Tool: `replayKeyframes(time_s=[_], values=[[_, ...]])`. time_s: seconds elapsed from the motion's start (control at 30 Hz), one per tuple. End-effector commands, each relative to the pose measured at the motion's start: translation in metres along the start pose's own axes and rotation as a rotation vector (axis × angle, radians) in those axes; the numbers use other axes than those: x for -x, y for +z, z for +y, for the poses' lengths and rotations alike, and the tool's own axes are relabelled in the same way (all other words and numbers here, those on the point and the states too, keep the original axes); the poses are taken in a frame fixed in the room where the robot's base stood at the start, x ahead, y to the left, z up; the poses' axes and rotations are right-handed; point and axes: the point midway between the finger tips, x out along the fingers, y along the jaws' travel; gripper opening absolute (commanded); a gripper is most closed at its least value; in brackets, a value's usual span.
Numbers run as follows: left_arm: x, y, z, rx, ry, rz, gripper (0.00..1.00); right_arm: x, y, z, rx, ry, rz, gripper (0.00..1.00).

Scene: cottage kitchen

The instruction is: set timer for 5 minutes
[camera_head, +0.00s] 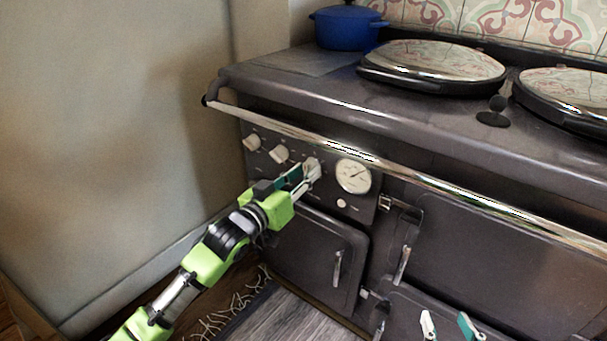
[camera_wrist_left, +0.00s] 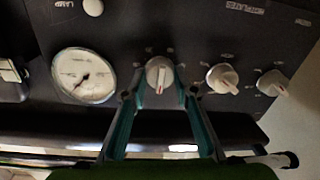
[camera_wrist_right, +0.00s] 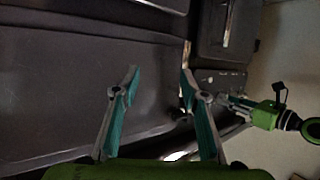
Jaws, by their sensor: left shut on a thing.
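The dark range cooker has a control panel (camera_head: 226,130) with three pale knobs and a round white dial. My left gripper (camera_head: 303,176) is at the knob nearest the dial (camera_head: 353,176). In the left wrist view its fingers (camera_wrist_left: 159,78) are on both sides of that knob (camera_wrist_left: 159,72), shut on it. The knob has a red mark on its face. The middle knob (camera_wrist_left: 222,78) and the end knob (camera_wrist_left: 272,83) are free. My right gripper (camera_head: 448,325) is low in front of the oven doors. In the right wrist view its fingers (camera_wrist_right: 160,82) are apart with nothing between them.
A chrome rail (camera_head: 440,180) runs along the cooker's front, above the panel. Oven doors with handles (camera_head: 337,268) are below. Two round lids (camera_head: 432,62) and a blue pot (camera_head: 346,27) are on top. A bare wall (camera_head: 100,120) stands at the left.

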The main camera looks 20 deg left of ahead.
Motion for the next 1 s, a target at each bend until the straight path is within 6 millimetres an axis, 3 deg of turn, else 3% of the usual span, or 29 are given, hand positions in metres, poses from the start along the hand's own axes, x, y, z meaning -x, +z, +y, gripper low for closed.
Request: replayKeyframes(time_s=[0.07,0.47,0.8,1.0], values=[[0.0,-0.001,0.0,-0.009,0.0,0.0,0.06,0.001,0.004,0.001,0.0,0.001,-0.026,0.4],[0.0,-0.001,0.0,-0.124,0.001,0.006,0.06,0.037,0.088,0.012,-0.004,0.025,-0.421,0.4],[0.0,-0.002,0.0,-0.248,0.001,0.014,0.06,0.098,0.148,0.019,-0.013,0.045,-0.766,0.4],[0.0,-0.003,0.0,-0.366,0.003,0.02,0.06,0.133,0.16,0.021,-0.019,0.052,-0.914,0.4]])
